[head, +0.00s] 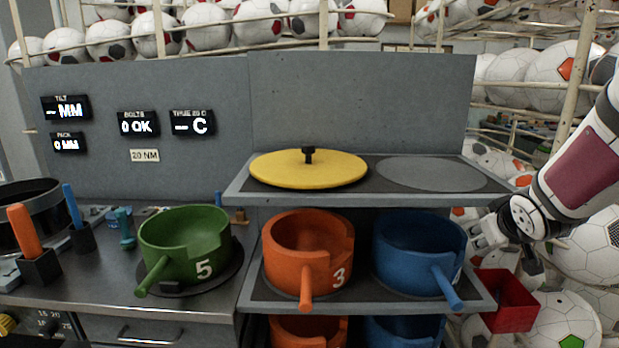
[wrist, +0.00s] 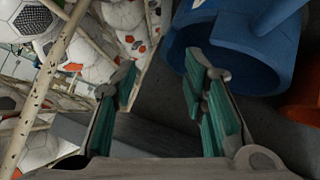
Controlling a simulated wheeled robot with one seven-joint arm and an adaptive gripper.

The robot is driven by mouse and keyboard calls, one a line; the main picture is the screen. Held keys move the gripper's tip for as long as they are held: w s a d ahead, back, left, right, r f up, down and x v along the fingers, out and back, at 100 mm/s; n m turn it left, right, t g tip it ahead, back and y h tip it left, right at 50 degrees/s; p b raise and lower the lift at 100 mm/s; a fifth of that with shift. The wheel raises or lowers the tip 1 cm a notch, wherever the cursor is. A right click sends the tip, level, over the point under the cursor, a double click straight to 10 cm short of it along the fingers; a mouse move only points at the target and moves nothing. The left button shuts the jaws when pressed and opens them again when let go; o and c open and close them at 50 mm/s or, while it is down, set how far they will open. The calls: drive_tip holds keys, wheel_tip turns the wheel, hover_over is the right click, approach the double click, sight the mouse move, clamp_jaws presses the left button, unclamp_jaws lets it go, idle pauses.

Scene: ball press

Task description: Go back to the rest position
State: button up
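My gripper (head: 503,245) is at the right of the head view, beside the right end of the shelf unit. In the wrist view my gripper (wrist: 158,85) has its two green-padded fingers well apart, with nothing between them. The blue pot (head: 415,248) stands on the middle shelf, to the left of my gripper. The blue pot (wrist: 238,50) also shows beyond the right finger in the wrist view, and I cannot tell how close it is.
A red bin (head: 506,302) hangs below my gripper. A yellow lid (head: 308,168) lies on the top shelf. An orange pot (head: 307,252) stands beside the blue one. A green pot (head: 185,243) stands on the metal bench (head: 95,284). Football racks with pale posts stand at right.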

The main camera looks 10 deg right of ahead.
drive_tip(key=s+a+r+g+y+p, duration=0.1)
drive_tip(key=s+a+r+g+y, duration=0.1)
drive_tip(key=s+a, duration=0.9)
drive_tip(key=s+a+r+n+g+y+p, duration=0.1)
drive_tip(key=s+a+r+g+y, duration=0.1)
drive_tip(key=s+a, duration=0.9)
drive_tip(key=a+y, duration=0.1)
drive_tip(key=a, duration=0.5)
drive_tip(key=shift+s+a+r+g+y, duration=0.3)
drive_tip(key=shift+s+a+r, duration=0.05)
